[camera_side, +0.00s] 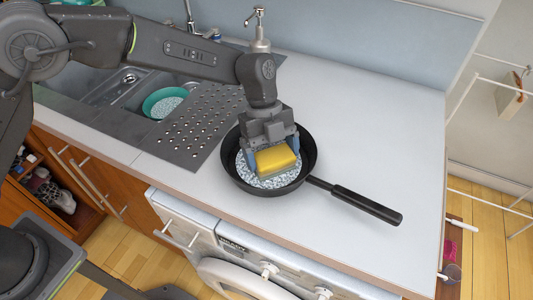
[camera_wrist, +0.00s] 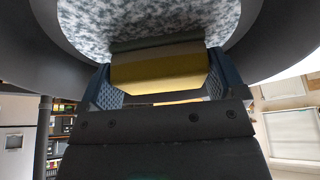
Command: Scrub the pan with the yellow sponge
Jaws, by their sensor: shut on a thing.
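The black pan (camera_side: 311,151) sits on the white counter, its handle pointing to the lower right. Its inner base has a speckled white and grey patch (camera_side: 270,184), which also fills the top of the wrist view (camera_wrist: 150,22). My gripper (camera_side: 272,160) is inside the pan's rim, shut on the yellow sponge (camera_side: 277,158). The sponge (camera_wrist: 160,72) lies between the two blue fingers in the wrist view. Its far, greyish side faces the pan's base and appears to touch the speckled patch. Part of the patch is hidden by the sponge and gripper.
A soap dispenser (camera_side: 260,35) stands behind the pan. A perforated metal drainer (camera_side: 195,125) and a sink with a green bowl (camera_side: 151,104) lie to the left. The counter (camera_side: 380,120) right of the pan is clear. A washing machine (camera_side: 230,240) is below the front edge.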

